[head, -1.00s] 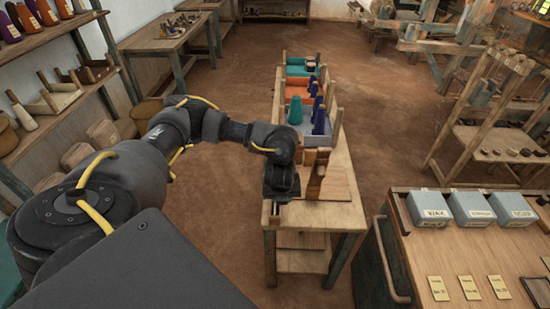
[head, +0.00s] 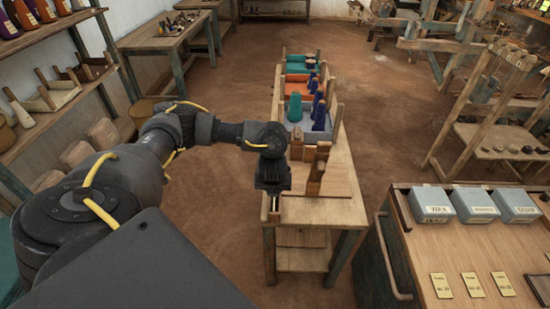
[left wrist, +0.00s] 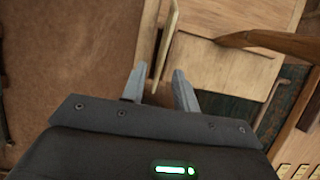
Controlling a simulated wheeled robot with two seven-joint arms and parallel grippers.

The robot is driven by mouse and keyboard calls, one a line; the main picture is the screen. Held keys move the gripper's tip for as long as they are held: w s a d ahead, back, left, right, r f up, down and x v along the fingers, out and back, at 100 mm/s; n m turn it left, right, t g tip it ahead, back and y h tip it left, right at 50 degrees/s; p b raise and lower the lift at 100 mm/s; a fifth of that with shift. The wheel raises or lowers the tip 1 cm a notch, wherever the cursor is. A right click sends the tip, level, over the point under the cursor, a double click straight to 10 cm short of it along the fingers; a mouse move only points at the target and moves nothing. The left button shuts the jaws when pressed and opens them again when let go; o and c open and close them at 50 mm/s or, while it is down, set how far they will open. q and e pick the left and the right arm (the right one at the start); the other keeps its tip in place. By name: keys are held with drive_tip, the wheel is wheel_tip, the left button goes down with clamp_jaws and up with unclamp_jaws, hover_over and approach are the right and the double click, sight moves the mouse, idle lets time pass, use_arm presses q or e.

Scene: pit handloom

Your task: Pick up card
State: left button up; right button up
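Small yellow cards with dark print lie in a row on the wooden counter at the right of the head view: a left one (head: 441,286), a middle one (head: 472,285) and a right one (head: 502,285). My left gripper (head: 273,210) is far to their left, at the near left corner of a narrow wooden bench (head: 330,208). In the left wrist view its two fingers (left wrist: 160,88) are apart. A thin pale wooden edge (left wrist: 168,45) shows between and beyond them; I cannot tell whether they touch it. My right gripper is not in view.
Upright brown wooden pieces (head: 317,178) stand on the bench beside my left gripper. Beyond are bins (head: 298,88) and dark blue and green cones. Grey boxes (head: 431,204) stand behind the cards. Open floor (head: 400,135) lies between bench and rack.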

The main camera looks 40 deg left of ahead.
use_arm(q)
drive_tip(key=x, duration=0.4)
drive_tip(key=shift+w+f, duration=0.25)
drive_tip(key=shift+w, duration=0.05)
clamp_jaws()
